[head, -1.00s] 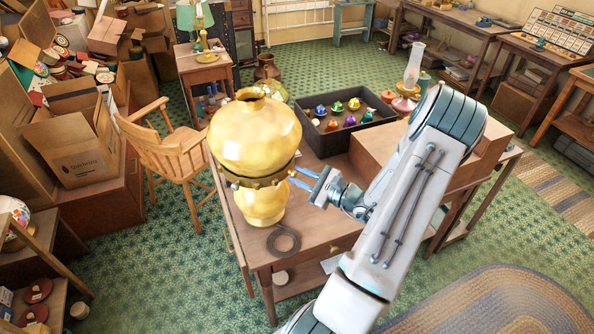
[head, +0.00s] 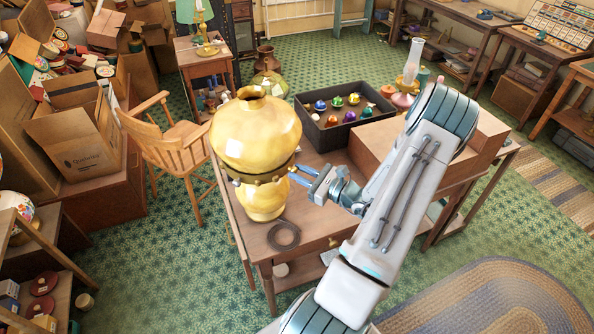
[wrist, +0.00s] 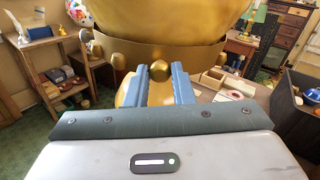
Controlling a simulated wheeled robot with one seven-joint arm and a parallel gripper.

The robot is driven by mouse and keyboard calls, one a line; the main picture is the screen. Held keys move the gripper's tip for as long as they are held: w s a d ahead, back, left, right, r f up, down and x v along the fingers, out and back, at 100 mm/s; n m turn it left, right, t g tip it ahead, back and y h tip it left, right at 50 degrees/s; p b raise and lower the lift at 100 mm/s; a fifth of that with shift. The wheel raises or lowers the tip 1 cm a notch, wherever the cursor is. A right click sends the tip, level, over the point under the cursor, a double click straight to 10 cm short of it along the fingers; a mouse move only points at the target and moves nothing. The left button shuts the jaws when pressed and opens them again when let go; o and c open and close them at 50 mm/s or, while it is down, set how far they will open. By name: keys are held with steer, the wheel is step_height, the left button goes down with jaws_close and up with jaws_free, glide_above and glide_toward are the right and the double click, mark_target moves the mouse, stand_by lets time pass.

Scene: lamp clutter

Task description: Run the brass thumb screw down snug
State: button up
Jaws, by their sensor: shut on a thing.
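A large yellow-gold lamp (head: 255,135) stands upright on the wooden table, with a dark brass band around its middle. In the wrist view the band (wrist: 200,55) carries several small knobs. One round brass thumb screw (wrist: 159,70) sits at the front of the band, between the blue fingertips of my gripper (wrist: 160,74). My gripper is shut on this screw. In the head view my gripper (head: 293,174) reaches the lamp's band from the right, and the screw is too small to make out there.
A dark ring (head: 284,236) lies flat on the table (head: 330,220) in front of the lamp. A black tray (head: 345,135) of coloured pieces and a brown box (head: 370,150) stand behind and to the right. An oil lamp (head: 410,75) is farther right. A wooden chair (head: 175,145) stands left.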

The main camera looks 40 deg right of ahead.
steer(key=shift+r+m+p, duration=0.2)
steer(key=shift+m+p, duration=0.2)
steer(key=shift+m, duration=0.1)
steer(key=shift+f+m+p, duration=0.2)
steer(key=shift+m+p, duration=0.2)
steer(key=shift+m, duration=0.5)
steer(key=o, duration=0.5)
steer(key=shift+v, duration=2.5)
